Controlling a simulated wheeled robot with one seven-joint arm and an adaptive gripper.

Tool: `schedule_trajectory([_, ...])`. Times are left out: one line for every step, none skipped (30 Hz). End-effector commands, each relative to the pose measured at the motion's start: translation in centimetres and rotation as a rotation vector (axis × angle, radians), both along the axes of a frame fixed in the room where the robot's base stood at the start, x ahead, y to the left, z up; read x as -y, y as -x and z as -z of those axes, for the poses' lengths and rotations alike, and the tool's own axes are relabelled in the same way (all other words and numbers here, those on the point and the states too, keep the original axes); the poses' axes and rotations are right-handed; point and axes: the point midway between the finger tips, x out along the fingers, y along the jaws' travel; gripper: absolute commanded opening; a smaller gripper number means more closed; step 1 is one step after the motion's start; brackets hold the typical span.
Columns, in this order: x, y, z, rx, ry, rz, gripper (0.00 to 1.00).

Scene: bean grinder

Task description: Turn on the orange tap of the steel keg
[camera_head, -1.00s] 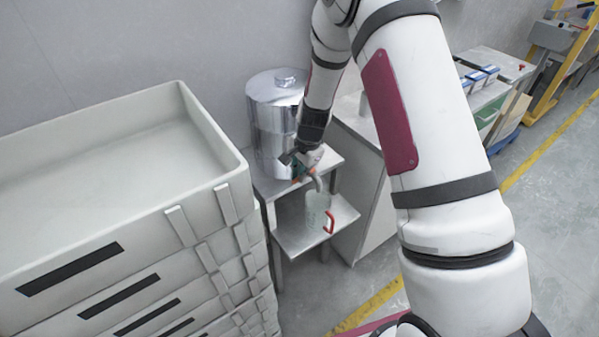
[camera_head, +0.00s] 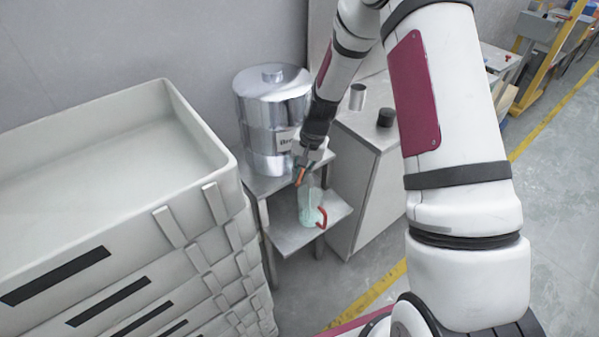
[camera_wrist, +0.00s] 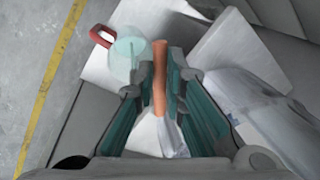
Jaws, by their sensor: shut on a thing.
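The steel keg (camera_head: 268,112) stands on the upper shelf of a small steel stand, with a label on its front. Its orange tap (camera_head: 299,177) shows at the front of the keg, and in the wrist view the orange handle (camera_wrist: 160,85) lies between my fingers. My gripper (camera_wrist: 158,88) is shut on it; in the head view my gripper (camera_head: 305,165) partly hides the tap. A clear jug (camera_head: 309,207) with a red handle stands on the lower shelf under the tap. It also shows in the wrist view (camera_wrist: 129,55), with pale greenish contents.
Stacked grey crates (camera_head: 205,150) stand close on the left. A grey cabinet (camera_head: 355,190) with a metal cup (camera_head: 357,97) and a dark cup (camera_head: 386,117) is to the right.

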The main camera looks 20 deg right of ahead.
Motion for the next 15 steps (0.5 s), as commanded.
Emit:
schedule_trajectory([0.01, 0.01, -0.01, 0.000, 0.000, -0.004, 0.00])
schedule_trajectory([0.02, 0.01, -0.01, 0.000, 0.000, -0.005, 0.00])
schedule_trajectory([0.03, 0.02, 0.00, 0.000, 0.000, -0.006, 0.00])
schedule_trajectory([0.03, 0.02, 0.00, 0.000, 0.000, -0.006, 0.00])
schedule_trajectory([0.03, 0.02, 0.00, 0.000, 0.000, -0.006, 0.00])
schedule_trajectory([0.03, 0.02, 0.00, 0.000, 0.000, -0.006, 0.00])
schedule_trajectory([0.03, 0.02, 0.00, 0.000, 0.000, -0.005, 0.00])
schedule_trajectory([0.03, 0.02, 0.00, 0.000, 0.000, -0.005, 0.00])
schedule_trajectory([0.03, 0.02, 0.00, 0.000, 0.000, -0.005, 0.00])
schedule_trajectory([0.03, 0.02, 0.00, 0.000, 0.000, -0.005, 0.00])
schedule_trajectory([0.03, 0.02, 0.00, 0.000, 0.000, -0.005, 0.00])
schedule_trajectory([0.03, 0.02, 0.00, 0.000, 0.000, -0.004, 0.18])
schedule_trajectory([0.03, 0.02, 0.00, 0.000, 0.000, -0.004, 0.25])
schedule_trajectory([0.02, 0.01, -0.01, 0.000, 0.000, -0.004, 0.31])
schedule_trajectory([0.02, 0.01, -0.01, 0.000, 0.000, -0.004, 0.31])
